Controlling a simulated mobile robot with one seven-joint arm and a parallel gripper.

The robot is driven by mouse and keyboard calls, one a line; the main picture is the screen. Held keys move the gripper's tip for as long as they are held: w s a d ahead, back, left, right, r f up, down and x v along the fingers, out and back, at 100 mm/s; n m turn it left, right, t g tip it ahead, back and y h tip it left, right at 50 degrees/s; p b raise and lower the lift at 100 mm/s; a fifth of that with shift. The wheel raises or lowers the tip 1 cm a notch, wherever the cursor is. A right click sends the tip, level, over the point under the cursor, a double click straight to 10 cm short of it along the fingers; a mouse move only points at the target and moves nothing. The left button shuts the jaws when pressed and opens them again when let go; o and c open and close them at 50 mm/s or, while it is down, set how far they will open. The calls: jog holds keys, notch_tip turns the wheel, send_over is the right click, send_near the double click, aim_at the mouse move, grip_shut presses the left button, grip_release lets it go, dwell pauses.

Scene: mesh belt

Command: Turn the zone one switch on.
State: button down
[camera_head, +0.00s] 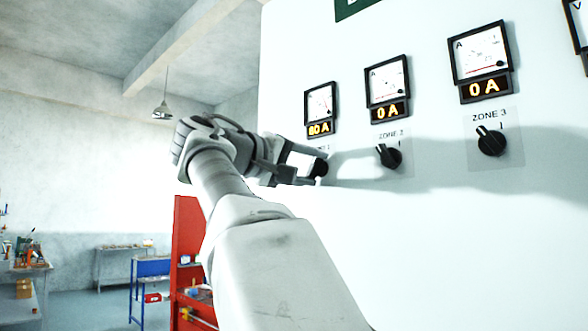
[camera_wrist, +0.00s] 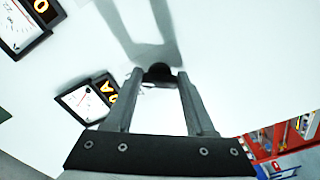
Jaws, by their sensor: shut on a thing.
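The zone one switch (camera_head: 321,168) is a black rotary knob on the white panel (camera_head: 430,255), under the leftmost meter. My gripper (camera_head: 308,170) reaches it from the left and is shut on it. The wrist view shows the dark knob (camera_wrist: 158,70) between the tips of my two fingers. The fingers hide much of the knob, so I cannot tell which way its pointer faces. The zone one meter (camera_head: 320,106) has a lit readout that looks like 80 A or 60 A. Its label is partly covered by my gripper.
To the right are the zone 2 switch (camera_head: 389,156) and zone 3 switch (camera_head: 491,141), both tilted left, under meters reading 0 A. A red cabinet (camera_head: 187,245) stands below left of the panel. Workbenches stand farther back. The panel's lower face is bare.

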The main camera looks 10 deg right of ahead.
jog(key=shift+c, duration=1.2)
grip_release()
jog(key=b+v, duration=0.1)
jog(key=v, duration=1.6)
jog(key=shift+s+a, duration=0.15)
